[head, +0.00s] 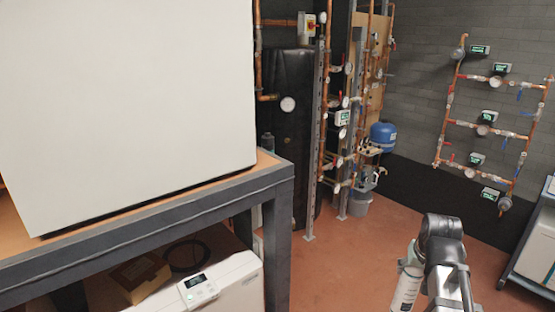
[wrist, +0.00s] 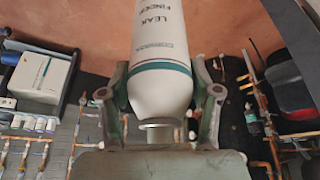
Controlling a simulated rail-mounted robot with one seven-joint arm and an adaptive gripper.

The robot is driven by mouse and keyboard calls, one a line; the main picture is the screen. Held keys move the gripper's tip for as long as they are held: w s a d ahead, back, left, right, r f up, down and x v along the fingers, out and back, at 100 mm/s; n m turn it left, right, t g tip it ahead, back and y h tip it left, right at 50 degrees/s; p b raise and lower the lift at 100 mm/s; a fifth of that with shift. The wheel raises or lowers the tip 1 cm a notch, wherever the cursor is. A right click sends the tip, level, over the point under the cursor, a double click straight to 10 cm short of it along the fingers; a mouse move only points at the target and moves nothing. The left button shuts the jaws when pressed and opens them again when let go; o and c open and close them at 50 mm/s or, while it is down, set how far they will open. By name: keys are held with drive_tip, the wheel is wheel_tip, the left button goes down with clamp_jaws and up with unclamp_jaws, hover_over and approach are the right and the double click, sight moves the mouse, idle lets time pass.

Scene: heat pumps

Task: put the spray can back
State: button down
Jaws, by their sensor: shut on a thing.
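The spray can is white with a teal band and the words LEAK FINDER. In the wrist view the can (wrist: 162,50) lies between the two fingers of my gripper (wrist: 160,100), which is shut on it. In the head view the can (head: 405,290) shows at the lower right, nearly upright and slightly tilted, beside my dark arm. The can is held in the air above the red floor. My fingers are mostly hidden in the head view.
A large white box (head: 130,100) stands on a grey-framed table (head: 150,222) at the left. Copper pipework with gauges (head: 485,130) lines the back wall. A blue vessel (head: 383,135) hangs above a grey bucket (head: 357,202). Red floor (head: 340,265) is open in the middle.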

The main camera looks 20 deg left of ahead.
drive_tip(key=w+a+r+n+y+p, duration=0.1)
drive_tip(key=w+a+r+n+p, duration=0.1)
drive_tip(key=w+a+r, duration=0.5)
drive_tip(key=w+a+r+n+p, duration=0.15)
drive_tip(key=w+a+r, duration=0.25)
drive_tip(key=a+r, duration=0.6)
drive_tip(key=w+a+r+n+y+p, duration=0.1)
drive_tip(key=w+a+r+p, duration=0.35)
drive_tip(key=r, duration=0.65)
drive_tip(key=w+a+r+n+g+y+p, duration=0.1)
drive_tip(key=a+r+n+p, duration=0.3)
drive_tip(key=a+r, duration=2.35)
wheel_tip(320, 180, down, 18)
drive_tip(key=d+b, duration=0.1)
drive_tip(key=b, duration=0.1)
drive_tip(key=shift+n, duration=0.35)
drive_tip(key=shift+f, duration=0.15)
drive_tip(key=shift+c, duration=1.2)
unclamp_jaws()
drive_tip(key=shift+d+f, duration=0.1)
